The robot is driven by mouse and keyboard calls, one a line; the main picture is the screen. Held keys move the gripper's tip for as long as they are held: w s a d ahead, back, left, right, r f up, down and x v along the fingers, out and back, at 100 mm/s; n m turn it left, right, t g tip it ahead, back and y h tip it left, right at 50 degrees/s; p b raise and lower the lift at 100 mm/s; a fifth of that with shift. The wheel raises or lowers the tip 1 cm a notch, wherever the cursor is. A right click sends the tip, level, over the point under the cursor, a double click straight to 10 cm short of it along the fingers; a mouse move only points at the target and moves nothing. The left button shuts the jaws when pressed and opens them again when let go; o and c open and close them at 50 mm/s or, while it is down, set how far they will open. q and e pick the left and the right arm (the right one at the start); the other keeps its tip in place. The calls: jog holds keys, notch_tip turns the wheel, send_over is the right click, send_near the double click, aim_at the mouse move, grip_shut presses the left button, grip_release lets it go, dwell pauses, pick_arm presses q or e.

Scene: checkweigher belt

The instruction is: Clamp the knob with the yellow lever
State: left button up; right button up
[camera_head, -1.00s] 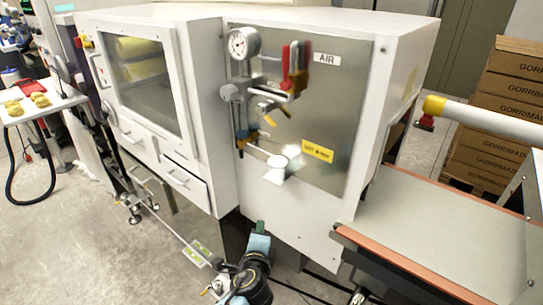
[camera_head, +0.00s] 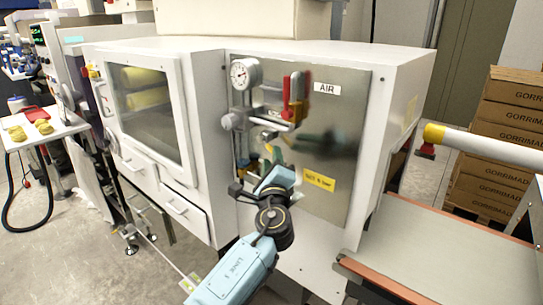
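A grey regulator knob (camera_head: 232,121) sits below the round pressure gauge (camera_head: 239,73) on the steel panel of the white machine. My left gripper (camera_head: 250,188) is in front of the panel, below the knob and lever, and apart from the knob. Its dark fingers point up toward the fittings, and it covers the lower part of the air line. How far its fingers are apart is not clear. My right gripper is out of view.
A red handle (camera_head: 285,97) sticks up beside the AIR label (camera_head: 327,88). A yellow label (camera_head: 319,180) is right of my gripper. A conveyor belt (camera_head: 440,250) and a white tube with a yellow end (camera_head: 480,143) lie right. Cartons (camera_head: 500,150) stand behind.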

aim_at(268, 147)
pick_arm(q)
jog(key=shift+x, duration=1.55)
jog(key=shift+c, duration=0.2)
grip_shut()
